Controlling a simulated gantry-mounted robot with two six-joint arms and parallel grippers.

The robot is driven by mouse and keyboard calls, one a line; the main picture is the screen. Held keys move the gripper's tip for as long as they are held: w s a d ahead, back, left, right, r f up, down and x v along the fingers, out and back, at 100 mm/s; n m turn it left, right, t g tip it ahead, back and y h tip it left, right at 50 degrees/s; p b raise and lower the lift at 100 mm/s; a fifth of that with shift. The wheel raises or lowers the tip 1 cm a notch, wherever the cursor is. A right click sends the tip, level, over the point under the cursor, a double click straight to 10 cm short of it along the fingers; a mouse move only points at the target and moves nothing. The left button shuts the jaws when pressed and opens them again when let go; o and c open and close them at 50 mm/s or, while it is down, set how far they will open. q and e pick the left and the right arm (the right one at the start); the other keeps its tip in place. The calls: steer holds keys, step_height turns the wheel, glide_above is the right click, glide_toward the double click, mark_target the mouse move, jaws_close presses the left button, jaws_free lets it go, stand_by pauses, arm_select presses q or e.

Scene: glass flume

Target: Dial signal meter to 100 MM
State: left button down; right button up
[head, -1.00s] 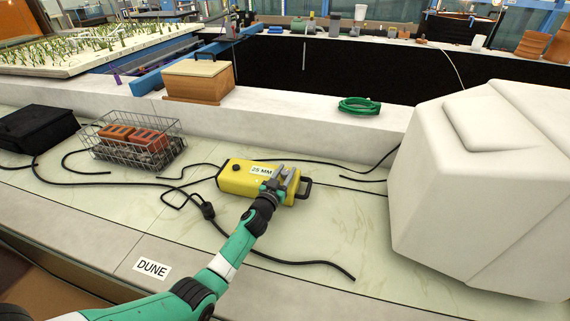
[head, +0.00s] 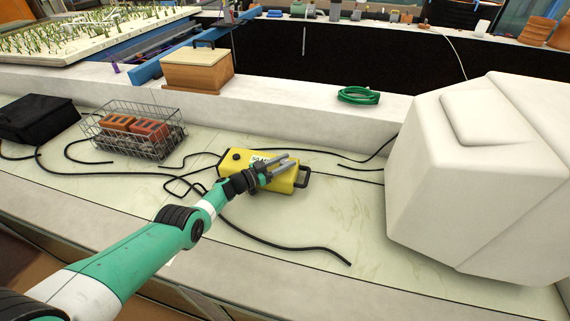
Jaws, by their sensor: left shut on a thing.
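The signal meter is a yellow box (head: 287,184) with a black handle at its right end, lying on the pale bench. A black knob shows on its upper left. Its white label (head: 257,160) is partly covered by my gripper; what shows looks like 50. My left gripper (head: 283,165) reaches over the top right of the meter and is shut on a part of it, likely the dial, which the fingers hide. My right gripper is not in view.
Black cables (head: 290,243) lie loose around the meter. A wire basket of orange bricks (head: 134,128) stands to the left, near a black box (head: 38,119). A bulky white block (head: 480,180) stands right. A wooden box (head: 197,71) and green hose coil (head: 358,96) sit on the ledge.

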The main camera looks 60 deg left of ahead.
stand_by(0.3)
arm_select(q)
steer(key=shift+c, duration=2.3)
jaws_free()
steer(key=shift+s+r+p, duration=0.15)
steer(key=shift+s+p, duration=0.2)
steer(key=shift+p, duration=0.15)
steer(key=s+p, duration=0.5)
steer(key=shift+d+r, duration=0.25)
steer(key=shift+r, duration=0.05)
steer(key=s+p, duration=0.2)
steer(key=s, duration=0.4)
steer(key=shift+d+f, duration=0.35)
steer(key=shift+f, duration=0.1)
steer(key=shift+w, duration=0.1)
